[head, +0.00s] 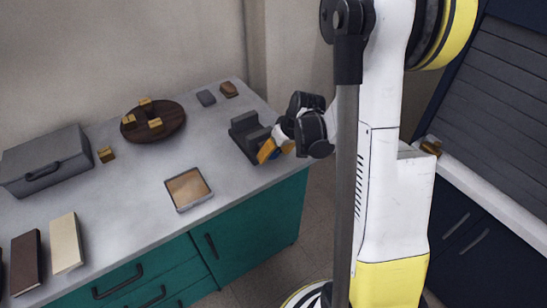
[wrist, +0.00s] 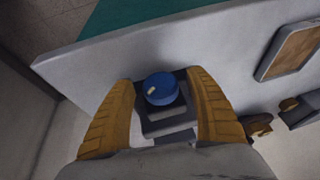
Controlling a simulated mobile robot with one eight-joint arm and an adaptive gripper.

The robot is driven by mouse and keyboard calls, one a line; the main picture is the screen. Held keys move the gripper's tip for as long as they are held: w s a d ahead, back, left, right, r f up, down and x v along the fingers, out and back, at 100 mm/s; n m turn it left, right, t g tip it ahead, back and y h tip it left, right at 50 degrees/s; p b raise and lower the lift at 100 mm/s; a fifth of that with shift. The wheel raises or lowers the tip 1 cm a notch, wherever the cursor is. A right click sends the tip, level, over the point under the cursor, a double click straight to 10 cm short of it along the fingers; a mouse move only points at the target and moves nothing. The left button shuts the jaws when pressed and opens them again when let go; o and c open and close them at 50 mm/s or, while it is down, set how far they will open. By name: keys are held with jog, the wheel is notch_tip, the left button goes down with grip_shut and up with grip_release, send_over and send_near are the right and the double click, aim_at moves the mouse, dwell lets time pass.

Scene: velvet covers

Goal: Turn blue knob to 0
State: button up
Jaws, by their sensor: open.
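The blue knob (wrist: 165,92) is a short round cylinder with a pale mark on its top, toward the left in the wrist view. It sits on a dark grey stepped block (wrist: 166,124), which also shows near the counter's right end in the head view (head: 244,127). My gripper (wrist: 159,80) is open, its two yellow fingers on either side of the knob with a visible gap at each side. In the head view my gripper (head: 272,150) hangs over the block's right part and mostly hides the knob. No dial numbers are readable.
A shallow brown-bottomed tray (head: 188,188) lies left of the block. A round dark board (head: 160,120) with several small wooden blocks, a grey case (head: 45,160) and two books (head: 66,243) stand further left. The counter's edge is close to the stepped block.

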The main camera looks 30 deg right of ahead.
jog(key=shift+f, duration=0.15)
jog(key=shift+c, duration=0.4)
jog(key=c, duration=1.1)
jog(key=shift+a+h, duration=0.1)
jog(key=shift+h, duration=0.2)
jog(key=n+h+b, duration=0.1)
jog(key=h+b, duration=0.1)
jog(key=h, duration=0.2)
jog(key=shift+w+a+f, duration=0.1)
jog(key=shift+f, duration=0.05)
jog(key=h+b, duration=0.2)
jog(key=shift+n+h, duration=0.4)
jog(key=shift+t+h+b, duration=0.4)
jog(key=shift+h+b, duration=0.45)
jog(key=shift+h, duration=0.35)
jog(key=shift+n, duration=0.3)
